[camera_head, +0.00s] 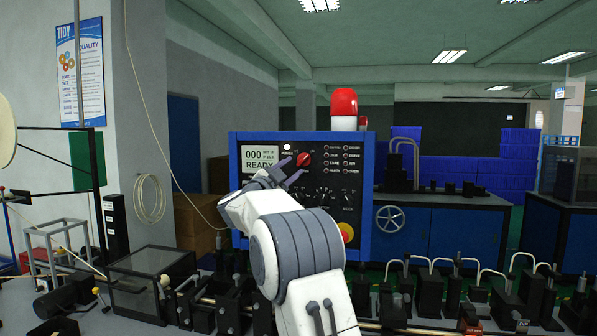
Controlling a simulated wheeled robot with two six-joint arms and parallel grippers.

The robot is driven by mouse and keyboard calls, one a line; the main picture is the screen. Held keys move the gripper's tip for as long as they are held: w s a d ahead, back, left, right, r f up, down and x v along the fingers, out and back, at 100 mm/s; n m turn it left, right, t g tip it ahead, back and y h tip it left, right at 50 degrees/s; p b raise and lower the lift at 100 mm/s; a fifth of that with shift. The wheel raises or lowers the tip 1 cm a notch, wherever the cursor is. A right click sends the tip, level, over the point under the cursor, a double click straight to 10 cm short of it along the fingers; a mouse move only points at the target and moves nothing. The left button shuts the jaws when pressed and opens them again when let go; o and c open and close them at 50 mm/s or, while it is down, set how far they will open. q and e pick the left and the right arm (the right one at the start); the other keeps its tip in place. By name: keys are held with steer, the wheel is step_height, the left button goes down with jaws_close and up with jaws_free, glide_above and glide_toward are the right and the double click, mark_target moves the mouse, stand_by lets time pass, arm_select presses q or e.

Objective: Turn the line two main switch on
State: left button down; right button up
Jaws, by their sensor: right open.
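A control panel (238,203) with a blue frame and black face stands upright in the middle of the head view. A red rotary switch (304,159) sits on its upper part, beside a small white lamp (287,147). Any line number on the switch is too small to read. My right gripper (292,169) is in front of the panel, open, with its fingers just below and left of the red switch. I cannot tell whether they touch it. The right arm hides the panel's lower middle. My left gripper is not in view.
The panel's display (260,159) reads 000 and READY. A red-and-yellow stop button (346,232) is at the panel's lower right, close to my arm. A red beacon (344,102) stands on top. Black machine parts (430,292) line the bench below.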

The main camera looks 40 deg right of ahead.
steer(key=b+v, duration=0.1)
steer(key=v, duration=0.4)
steer(key=shift+a, duration=0.1)
stand_by(0.3)
